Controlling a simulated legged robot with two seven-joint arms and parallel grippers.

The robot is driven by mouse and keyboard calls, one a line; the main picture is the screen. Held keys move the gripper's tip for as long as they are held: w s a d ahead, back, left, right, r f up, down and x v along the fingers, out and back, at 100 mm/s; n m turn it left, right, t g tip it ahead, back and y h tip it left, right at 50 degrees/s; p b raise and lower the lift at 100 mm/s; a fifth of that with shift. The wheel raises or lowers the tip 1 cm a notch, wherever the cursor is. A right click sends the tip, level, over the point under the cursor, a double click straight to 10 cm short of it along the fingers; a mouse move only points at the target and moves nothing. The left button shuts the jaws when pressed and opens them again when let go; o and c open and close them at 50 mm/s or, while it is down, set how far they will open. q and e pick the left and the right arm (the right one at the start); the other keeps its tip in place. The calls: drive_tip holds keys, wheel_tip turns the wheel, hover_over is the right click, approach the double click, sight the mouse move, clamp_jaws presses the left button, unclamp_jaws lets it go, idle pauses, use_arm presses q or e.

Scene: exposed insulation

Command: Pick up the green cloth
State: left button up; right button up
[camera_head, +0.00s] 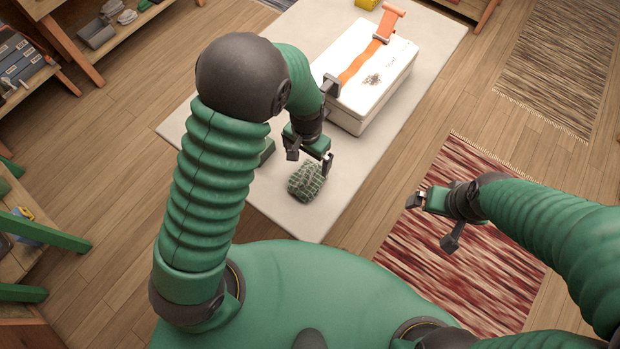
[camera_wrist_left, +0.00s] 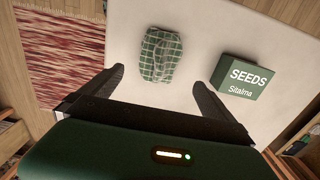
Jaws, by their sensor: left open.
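The green cloth (camera_head: 306,182) is a crumpled bundle with a pale grid pattern, lying on a pale table (camera_head: 337,205) near its front corner. It also shows in the left wrist view (camera_wrist_left: 161,55), beyond and between the fingertips. My left gripper (camera_head: 311,158) is just behind and above the cloth in the head view. It is open, with nothing between its fingers (camera_wrist_left: 158,80). My right gripper (camera_head: 428,199) is away to the right, above a red striped rug.
A green box marked SEEDS (camera_wrist_left: 244,77) lies beside the cloth, near my left gripper's right finger in the wrist view. A white case (camera_head: 367,77) with an orange strap stands farther back on the table. The table around the cloth's front is bare.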

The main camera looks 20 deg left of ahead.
sight(307, 173)
use_arm(q)
wheel_tip(307, 173, down, 6)
drive_tip(key=shift+f, duration=0.1)
drive_tip(key=shift+a+f, duration=0.2)
drive_tip(key=shift+f, duration=0.1)
wheel_tip(307, 173, down, 5)
drive_tip(key=shift+p, duration=0.45)
drive_tip(key=shift+d+f, duration=0.15)
drive_tip(key=shift+d, duration=0.25)
drive_tip(key=c, duration=0.3)
drive_tip(key=shift+a, duration=0.2)
drive_tip(key=c, duration=1)
